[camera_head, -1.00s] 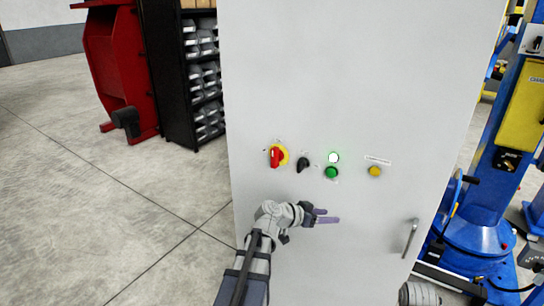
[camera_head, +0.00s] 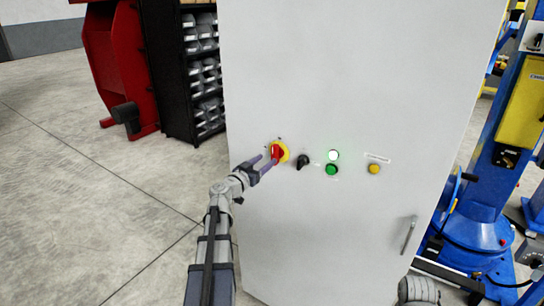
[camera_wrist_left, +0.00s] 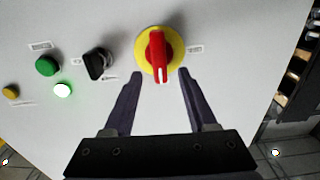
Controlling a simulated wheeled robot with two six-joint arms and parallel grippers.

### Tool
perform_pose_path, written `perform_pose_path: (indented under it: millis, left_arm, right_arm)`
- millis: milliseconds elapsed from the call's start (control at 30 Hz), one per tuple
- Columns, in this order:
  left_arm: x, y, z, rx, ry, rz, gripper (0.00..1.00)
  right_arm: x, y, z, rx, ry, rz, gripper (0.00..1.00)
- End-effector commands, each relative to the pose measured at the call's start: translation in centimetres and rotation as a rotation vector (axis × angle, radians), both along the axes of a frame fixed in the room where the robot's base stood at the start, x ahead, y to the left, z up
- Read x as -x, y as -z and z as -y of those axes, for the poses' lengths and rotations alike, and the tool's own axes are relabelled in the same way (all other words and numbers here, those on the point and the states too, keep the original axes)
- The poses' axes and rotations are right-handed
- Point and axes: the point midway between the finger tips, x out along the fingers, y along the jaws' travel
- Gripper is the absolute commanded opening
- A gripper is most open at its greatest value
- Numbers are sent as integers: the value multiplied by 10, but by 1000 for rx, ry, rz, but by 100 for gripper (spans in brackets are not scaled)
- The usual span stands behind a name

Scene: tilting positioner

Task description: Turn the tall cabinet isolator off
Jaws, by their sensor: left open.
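The tall grey cabinet (camera_head: 350,70) stands in front of me. Its isolator is a red handle on a round yellow plate (camera_head: 284,150), at the left of a row of controls. In the left wrist view the red handle (camera_wrist_left: 157,52) lies along the picture's vertical on the yellow plate (camera_wrist_left: 174,38). My left gripper (camera_head: 265,160) is open and close to the isolator, at its lower left. In the left wrist view its two dark fingers (camera_wrist_left: 158,80) point at the handle, one to each side, with the handle between their tips.
Right of the isolator are a black selector knob (camera_head: 303,161), a lit white lamp (camera_head: 333,155), a green button (camera_head: 331,170) and a yellow button (camera_head: 374,169). A door handle (camera_head: 408,234) sticks out lower right. A bin shelf (camera_head: 203,75) stands behind left. The left floor is clear.

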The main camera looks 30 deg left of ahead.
Motion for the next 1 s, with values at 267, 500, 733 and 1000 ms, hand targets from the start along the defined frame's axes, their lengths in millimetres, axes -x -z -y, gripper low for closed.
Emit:
perform_pose_path:
  millis: [267, 500, 733, 1000]
  left_arm:
    - [-45, 0, -1, 0, 3, 0, 57]
    - [-52, 0, 0, 0, 1, 0, 57]
    - [-51, 0, 0, 0, 1, 0, 44]
    - [-51, 0, 0, 0, 1, 0, 14]
  right_arm:
    - [0, 0, 0, 0, 0, 0, 50]
    - [0, 0, 0, 0, 0, 0, 50]
    - [0, 0, 0, 0, 0, 0, 50]
    - [0, 0, 0, 0, 0, 0, 50]
